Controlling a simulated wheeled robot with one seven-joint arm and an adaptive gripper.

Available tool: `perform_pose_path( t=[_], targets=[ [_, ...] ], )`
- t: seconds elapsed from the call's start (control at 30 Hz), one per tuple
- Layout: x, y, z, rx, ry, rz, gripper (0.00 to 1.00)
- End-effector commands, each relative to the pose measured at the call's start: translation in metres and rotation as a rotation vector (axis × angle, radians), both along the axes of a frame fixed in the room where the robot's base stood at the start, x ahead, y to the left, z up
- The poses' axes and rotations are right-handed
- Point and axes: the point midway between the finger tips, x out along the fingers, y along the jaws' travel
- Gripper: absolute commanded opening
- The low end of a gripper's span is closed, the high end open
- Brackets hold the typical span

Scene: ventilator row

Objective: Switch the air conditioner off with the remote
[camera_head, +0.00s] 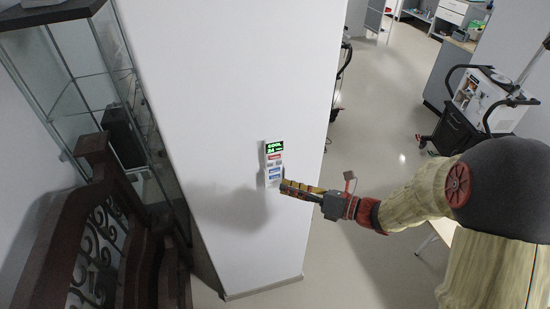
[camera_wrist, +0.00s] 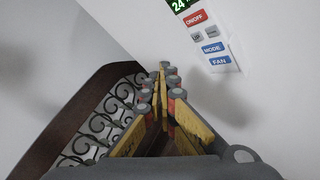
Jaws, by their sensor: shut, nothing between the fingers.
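The white remote (camera_head: 266,162) is fixed upright on the white wall. Its lit green display reads COOL and 24 in the head view. In the wrist view the remote (camera_wrist: 228,46) is at the upper right, with a red ON/OFF button (camera_wrist: 195,18), two small grey buttons, and blue MODE (camera_wrist: 212,48) and FAN (camera_wrist: 220,61) buttons. My gripper (camera_head: 284,185) is shut and empty, its tips near the lower end of the remote. In the wrist view my fingertips (camera_wrist: 162,68) are left of the buttons. I cannot tell whether they touch the wall. The air conditioner is not identifiable.
A ventilator cart (camera_head: 455,128) stands at the right, with another partly hidden behind the wall's edge. Grey floor (camera_head: 385,110) is open between.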

Motion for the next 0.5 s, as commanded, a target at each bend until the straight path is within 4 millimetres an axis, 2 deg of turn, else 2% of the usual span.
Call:
perform_pose_path(
  t=[0.5],
  targets=[
    [0.061,0.018,0.0,-0.002,-0.001,0.001,0.0]
  ],
)
